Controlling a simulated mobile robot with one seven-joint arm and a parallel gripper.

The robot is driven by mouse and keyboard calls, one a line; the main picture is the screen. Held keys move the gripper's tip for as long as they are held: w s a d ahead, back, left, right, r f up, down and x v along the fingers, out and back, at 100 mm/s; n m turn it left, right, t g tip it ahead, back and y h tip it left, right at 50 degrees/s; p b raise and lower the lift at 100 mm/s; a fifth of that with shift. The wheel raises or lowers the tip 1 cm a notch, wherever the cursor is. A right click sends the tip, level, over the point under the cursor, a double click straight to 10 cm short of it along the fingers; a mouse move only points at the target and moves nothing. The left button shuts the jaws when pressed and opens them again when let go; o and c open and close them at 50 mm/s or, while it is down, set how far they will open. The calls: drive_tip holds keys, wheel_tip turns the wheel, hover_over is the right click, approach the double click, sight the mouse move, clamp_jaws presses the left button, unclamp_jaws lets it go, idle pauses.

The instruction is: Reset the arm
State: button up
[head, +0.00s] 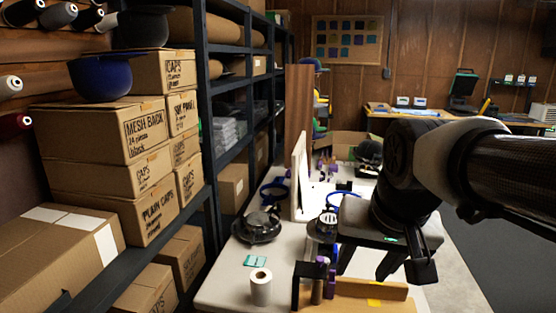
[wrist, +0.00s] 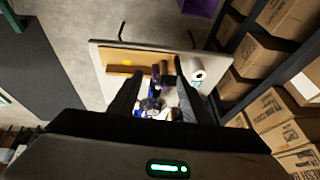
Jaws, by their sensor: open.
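My gripper (head: 364,268) hangs over the right part of the white table (head: 225,287) in the head view, pointing downward, with its fingers apart. Nothing shows between the fingers. In the wrist view, my gripper (wrist: 156,72) shows two dark, spread fingers above the table, with the tabletop and small items below. My arm comes in from the right and hides part of the table and the floor behind it.
On the table are a white roll (head: 261,287), a teal card (head: 255,261), a dark cap (head: 257,226), a wooden tray (head: 345,303) with purple spools and an upright white panel (head: 300,178). Shelves with cardboard boxes (head: 100,130) line the left. Open floor lies right.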

drive_tip(key=s+f+n, duration=0.2)
drive_tip(key=s+f, duration=0.1)
drive_tip(key=s, duration=0.5)
wheel_tip(320, 180, up, 19)
drive_tip(key=p, duration=1.9)
drive_tip(key=shift+t, duration=0.4)
drive_tip(key=shift+w+r, duration=0.1)
drive_tip(key=c, duration=0.3)
